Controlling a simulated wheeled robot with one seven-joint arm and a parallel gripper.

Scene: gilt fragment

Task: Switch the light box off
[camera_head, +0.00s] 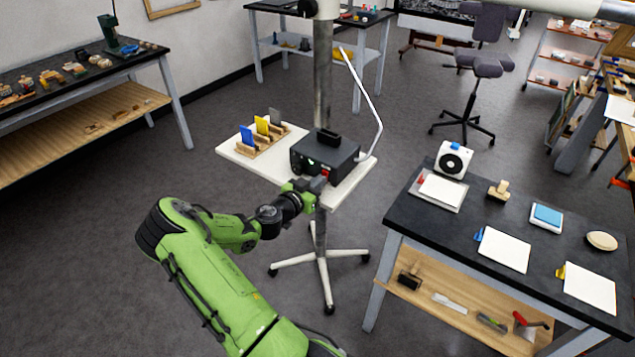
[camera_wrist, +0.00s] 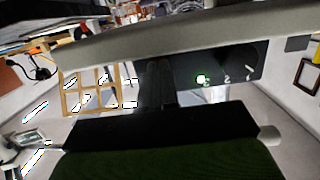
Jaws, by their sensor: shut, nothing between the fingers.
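A black box (camera_head: 332,150) with a small lit green spot on its front stands on a white wheeled stand (camera_head: 232,150). I take it for the light box, but I cannot be sure. In the wrist view its dark front panel (camera_wrist: 235,72) shows a glowing green round spot and small white marks. A small red part (camera_head: 325,173) shows at the box's front right corner. My gripper (camera_head: 319,183) is shut and empty, close in front of that corner; I cannot tell whether it touches the box. In the wrist view dark finger shapes (camera_wrist: 160,85) rise in front of the panel.
Wooden holders with blue, yellow and grey plates (camera_head: 262,126) stand left of the box. A thin white bent arm (camera_head: 372,100) rises on its right. A dark-topped table (camera_head: 470,215) with a white speaker-like device (camera_head: 453,160) and white sheets stands at right.

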